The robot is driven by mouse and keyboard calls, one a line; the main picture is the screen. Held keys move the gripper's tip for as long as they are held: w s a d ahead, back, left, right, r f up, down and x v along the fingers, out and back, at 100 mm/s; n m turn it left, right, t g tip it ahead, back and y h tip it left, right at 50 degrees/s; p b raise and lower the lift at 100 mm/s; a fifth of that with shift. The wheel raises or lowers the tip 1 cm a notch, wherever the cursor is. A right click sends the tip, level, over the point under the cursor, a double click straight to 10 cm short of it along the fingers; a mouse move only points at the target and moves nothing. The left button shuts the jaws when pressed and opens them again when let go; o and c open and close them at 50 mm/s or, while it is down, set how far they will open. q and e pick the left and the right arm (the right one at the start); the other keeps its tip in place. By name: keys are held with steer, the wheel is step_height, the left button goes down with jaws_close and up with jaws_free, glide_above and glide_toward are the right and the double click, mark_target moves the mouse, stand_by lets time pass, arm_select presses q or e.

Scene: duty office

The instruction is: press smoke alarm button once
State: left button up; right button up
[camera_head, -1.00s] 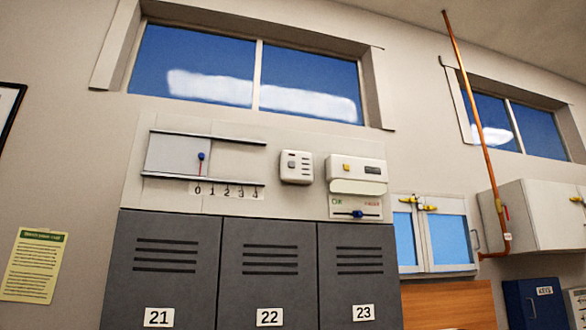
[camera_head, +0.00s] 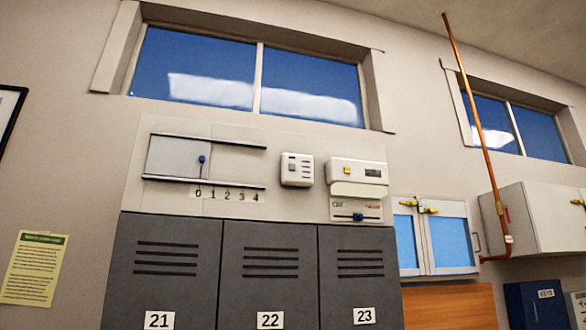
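A small white wall unit (camera_head: 297,170) with a grey square button and several dark slots is mounted on the pale panel above the lockers. To its right is a wider white unit (camera_head: 343,164) with a small yellow square button (camera_head: 347,171) and a dark display (camera_head: 373,173). I cannot tell from any readable label which one is the smoke alarm. Neither of my grippers shows in the head view, and nothing covers the two units.
Grey lockers (camera_head: 270,231) numbered 21, 22 and 23 stand below the panel. A copper pipe (camera_head: 481,140) and white cabinet (camera_head: 540,215) are at right.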

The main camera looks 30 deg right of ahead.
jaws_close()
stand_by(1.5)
